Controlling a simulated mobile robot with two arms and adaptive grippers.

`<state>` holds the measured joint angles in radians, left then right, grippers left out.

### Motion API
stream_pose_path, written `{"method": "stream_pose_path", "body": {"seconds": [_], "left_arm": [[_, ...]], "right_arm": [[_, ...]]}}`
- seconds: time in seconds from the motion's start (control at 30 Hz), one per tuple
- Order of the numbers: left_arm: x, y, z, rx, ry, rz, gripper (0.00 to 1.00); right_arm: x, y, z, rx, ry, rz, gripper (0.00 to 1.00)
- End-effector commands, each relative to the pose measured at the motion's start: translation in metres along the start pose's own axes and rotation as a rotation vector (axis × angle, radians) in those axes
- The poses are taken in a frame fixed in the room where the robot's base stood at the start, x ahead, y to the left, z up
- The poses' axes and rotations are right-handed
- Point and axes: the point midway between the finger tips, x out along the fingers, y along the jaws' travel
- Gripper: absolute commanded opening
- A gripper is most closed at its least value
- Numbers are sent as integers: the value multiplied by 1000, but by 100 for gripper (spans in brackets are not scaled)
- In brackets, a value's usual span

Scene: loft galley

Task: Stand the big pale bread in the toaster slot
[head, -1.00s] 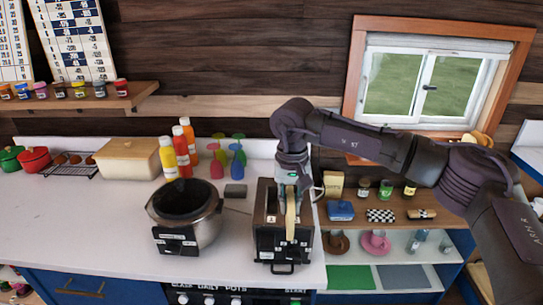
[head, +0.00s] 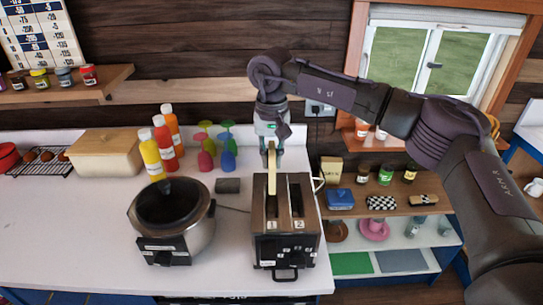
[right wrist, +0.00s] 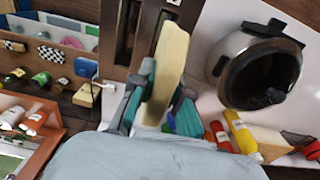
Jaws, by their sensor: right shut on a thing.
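My right gripper (head: 271,148) is shut on the big pale bread (head: 272,176), a thin slice held upright on edge. The bread hangs at the back left of the black toaster (head: 286,246). In the head view its lower end overlaps the rear of the left slot, marked 1; I cannot tell whether it is inside or above. The right slot, marked 2, looks empty. In the right wrist view the bread (right wrist: 168,68) stands between the green-grey fingers (right wrist: 160,95), beside the dark toaster top (right wrist: 122,35). My left gripper is not in view.
A round cooker (head: 172,222) stands close left of the toaster. Bottles (head: 150,155), coloured glasses (head: 206,158) and a small dark block (head: 228,186) stand behind. A cord runs near the toaster's back. The counter (head: 70,235) is clear at front left.

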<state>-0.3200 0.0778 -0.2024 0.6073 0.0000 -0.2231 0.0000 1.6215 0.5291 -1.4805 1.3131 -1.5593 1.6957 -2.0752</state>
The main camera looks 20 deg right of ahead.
Motion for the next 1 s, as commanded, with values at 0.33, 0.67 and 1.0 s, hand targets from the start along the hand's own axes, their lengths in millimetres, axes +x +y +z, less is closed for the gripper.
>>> {"method": "stream_pose_path", "body": {"seconds": [0.33, 0.67, 1.0], "left_arm": [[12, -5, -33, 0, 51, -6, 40], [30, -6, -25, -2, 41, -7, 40], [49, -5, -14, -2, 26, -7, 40]], "right_arm": [[16, 0, 0, 1, 1, -1, 0], [42, 0, 1, 1, 0, -1, 0], [69, 0, 1, 1, 0, -1, 0]]}}
